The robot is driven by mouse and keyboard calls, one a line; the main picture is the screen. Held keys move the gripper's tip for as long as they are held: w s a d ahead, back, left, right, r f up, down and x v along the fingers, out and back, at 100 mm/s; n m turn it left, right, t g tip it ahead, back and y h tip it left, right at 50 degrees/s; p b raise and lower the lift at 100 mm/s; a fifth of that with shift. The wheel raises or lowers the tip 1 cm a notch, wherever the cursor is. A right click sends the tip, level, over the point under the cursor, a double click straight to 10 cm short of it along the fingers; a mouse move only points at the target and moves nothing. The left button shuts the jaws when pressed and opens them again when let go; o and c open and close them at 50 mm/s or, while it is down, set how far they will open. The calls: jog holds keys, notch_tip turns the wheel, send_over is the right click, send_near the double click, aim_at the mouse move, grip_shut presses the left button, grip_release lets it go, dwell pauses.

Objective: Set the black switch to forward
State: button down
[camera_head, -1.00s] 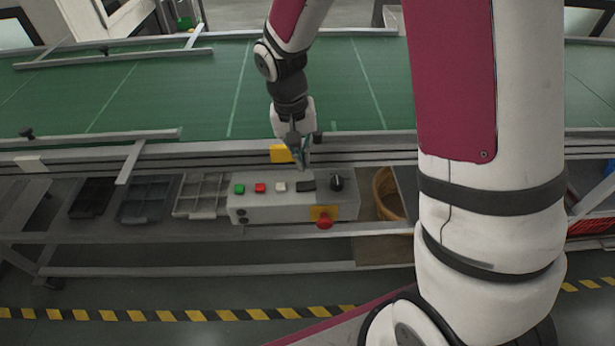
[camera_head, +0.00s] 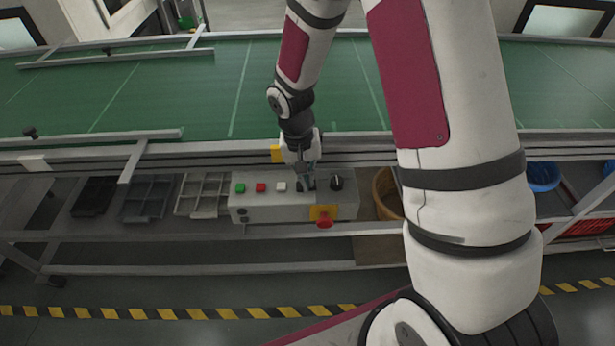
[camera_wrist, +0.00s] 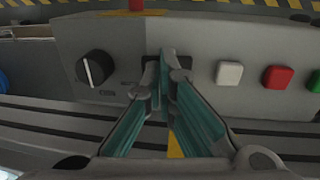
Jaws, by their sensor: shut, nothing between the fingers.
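A grey control box (camera_head: 260,215) carries the controls in a row. The black switch (camera_head: 299,187) is a low dark rocker between the white button (camera_head: 281,187) and the black rotary knob (camera_head: 337,183). My gripper (camera_head: 308,187) is at the switch and hides most of it; its setting cannot be read. In the wrist view my gripper (camera_wrist: 167,62) has its teal-padded fingers shut and empty, tips at the switch's place. Whether they touch it is unclear. The knob (camera_wrist: 97,69) and white button (camera_wrist: 229,74) flank the fingers there.
Green (camera_head: 241,188) and red (camera_head: 261,188) buttons sit further left on the box. A red emergency stop (camera_head: 324,223) projects from its front. Grey trays (camera_head: 201,194) stand to the left. A green conveyor (camera_head: 190,90) runs behind, with a metal rail (camera_head: 90,155) along its edge.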

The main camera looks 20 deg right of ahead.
jog(key=shift+s+d+f+y+p, duration=0.25)
jog(key=shift+d+f+y+p, duration=0.2)
jog(key=shift+y, duration=0.45)
jog(key=shift+a, duration=0.15)
jog(key=shift+f, duration=0.1)
jog(key=shift+w+a, duration=0.2)
jog(key=shift+a, duration=0.75)
jog(key=shift+r, duration=0.5)
notch_tip(320, 180, up, 14)
jog(key=d+p, duration=0.1)
jog(key=d, duration=0.1)
jog(key=shift+s+d+f, duration=0.2)
jog(key=shift+d, duration=0.2)
